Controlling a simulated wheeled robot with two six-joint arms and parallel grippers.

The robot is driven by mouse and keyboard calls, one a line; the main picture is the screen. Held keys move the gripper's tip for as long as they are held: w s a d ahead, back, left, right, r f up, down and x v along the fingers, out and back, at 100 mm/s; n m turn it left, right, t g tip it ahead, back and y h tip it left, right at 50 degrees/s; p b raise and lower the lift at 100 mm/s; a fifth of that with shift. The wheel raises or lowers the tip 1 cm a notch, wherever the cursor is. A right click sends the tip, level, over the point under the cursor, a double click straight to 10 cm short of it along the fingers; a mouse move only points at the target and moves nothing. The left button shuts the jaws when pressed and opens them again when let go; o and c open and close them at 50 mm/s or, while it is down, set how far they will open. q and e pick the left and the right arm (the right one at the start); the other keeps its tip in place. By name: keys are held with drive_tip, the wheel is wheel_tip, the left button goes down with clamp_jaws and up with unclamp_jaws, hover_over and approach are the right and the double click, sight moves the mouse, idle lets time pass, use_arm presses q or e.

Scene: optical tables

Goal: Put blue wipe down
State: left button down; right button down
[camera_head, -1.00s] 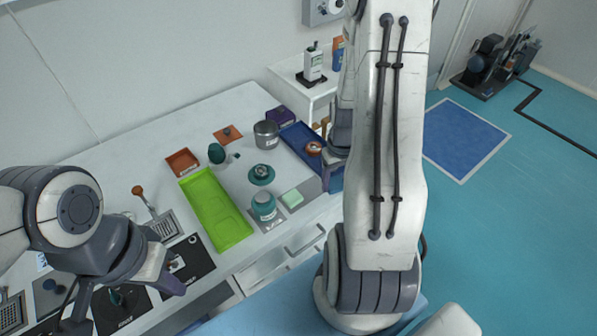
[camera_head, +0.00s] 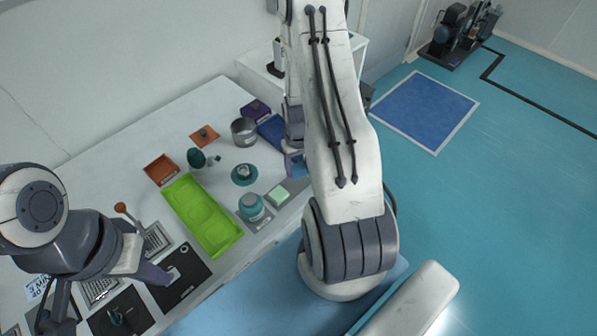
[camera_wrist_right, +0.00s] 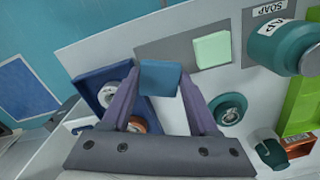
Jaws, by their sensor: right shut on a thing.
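The blue wipe (camera_wrist_right: 160,77) is a small blue block between the purple fingertips of my right gripper (camera_wrist_right: 161,88) in the right wrist view. That gripper is shut on it. My left gripper (camera_head: 105,298) is open and empty over the left end of the table.
A blue tray (camera_wrist_right: 88,77) holds round items beside my right gripper. A teal soap bottle (camera_head: 251,207), teal lidded dish (camera_head: 244,174), lime tray (camera_head: 203,215) and metal pot (camera_head: 244,132) stand close by. My right arm hides part of the table's right end.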

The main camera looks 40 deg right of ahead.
sight(298, 170)
wheel_tip(298, 170, down, 4)
drive_tip(key=shift+r+p, duration=0.2)
drive_tip(key=shift+p, duration=0.4)
drive_tip(key=shift+f, duration=0.25)
drive_tip(key=shift+f, duration=0.2)
drive_tip(key=shift+c, duration=2.2)
unclamp_jaws()
drive_tip(key=shift+r, duration=0.1)
